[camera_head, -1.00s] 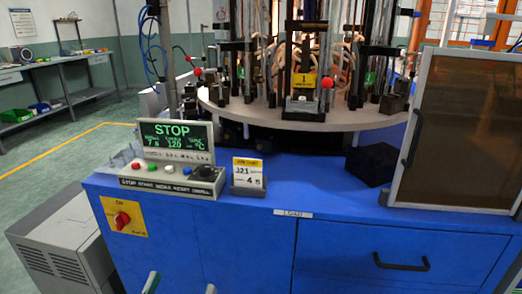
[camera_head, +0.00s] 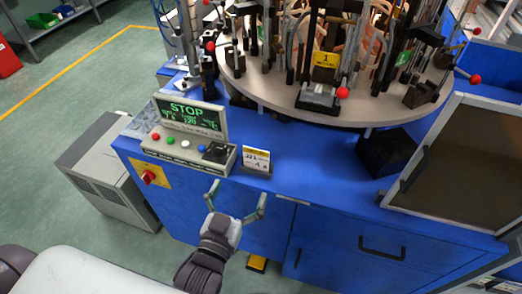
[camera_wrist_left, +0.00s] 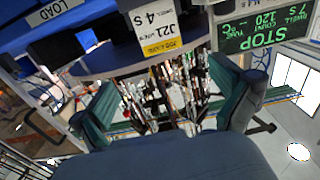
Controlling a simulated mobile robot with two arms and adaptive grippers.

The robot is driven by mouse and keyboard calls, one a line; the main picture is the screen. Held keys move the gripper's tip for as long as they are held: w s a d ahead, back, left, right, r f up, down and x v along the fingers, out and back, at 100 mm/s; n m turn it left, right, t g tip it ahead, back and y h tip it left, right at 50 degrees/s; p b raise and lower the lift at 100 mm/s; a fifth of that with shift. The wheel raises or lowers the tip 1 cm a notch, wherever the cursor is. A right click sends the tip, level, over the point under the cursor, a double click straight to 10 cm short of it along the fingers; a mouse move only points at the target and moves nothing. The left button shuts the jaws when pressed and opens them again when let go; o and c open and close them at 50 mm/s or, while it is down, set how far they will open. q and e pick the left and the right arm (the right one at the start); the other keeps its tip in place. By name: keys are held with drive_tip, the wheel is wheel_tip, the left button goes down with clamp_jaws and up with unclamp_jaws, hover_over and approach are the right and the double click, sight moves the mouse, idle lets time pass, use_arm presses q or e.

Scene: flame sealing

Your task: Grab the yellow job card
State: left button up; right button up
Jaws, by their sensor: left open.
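The yellow job card (camera_head: 256,160) is a small card with a yellow header and a white face reading J21. It stands in a dark holder at the front edge of the blue machine top, just right of the control panel. In the left wrist view the card (camera_wrist_left: 156,28) appears upside down at top centre. My left gripper (camera_head: 238,195) is open and empty in front of the machine, below and slightly left of the card, fingers pointing towards it. In the wrist view its two fingers (camera_wrist_left: 165,88) are spread wide. My right gripper is not in view.
The control panel (camera_head: 190,128) with its STOP screen and buttons is close left of the card. A black block (camera_head: 386,152) and a framed dark panel (camera_head: 462,165) stand to the right. The round table (camera_head: 290,103) is behind. Blue top right of the card is clear.

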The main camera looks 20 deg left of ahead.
sight(256, 152)
use_arm(q)
drive_tip(key=w, duration=0.7)
drive_tip(key=shift+d+p, duration=0.1)
drive_tip(key=shift+p, duration=0.25)
drive_tip(key=shift+w+f+p, duration=0.1)
drive_tip(key=shift+w+p, duration=0.35)
drive_tip(key=shift+w, duration=2.25)
drive_tip(key=shift+s, duration=0.1)
drive_tip(key=c, duration=1)
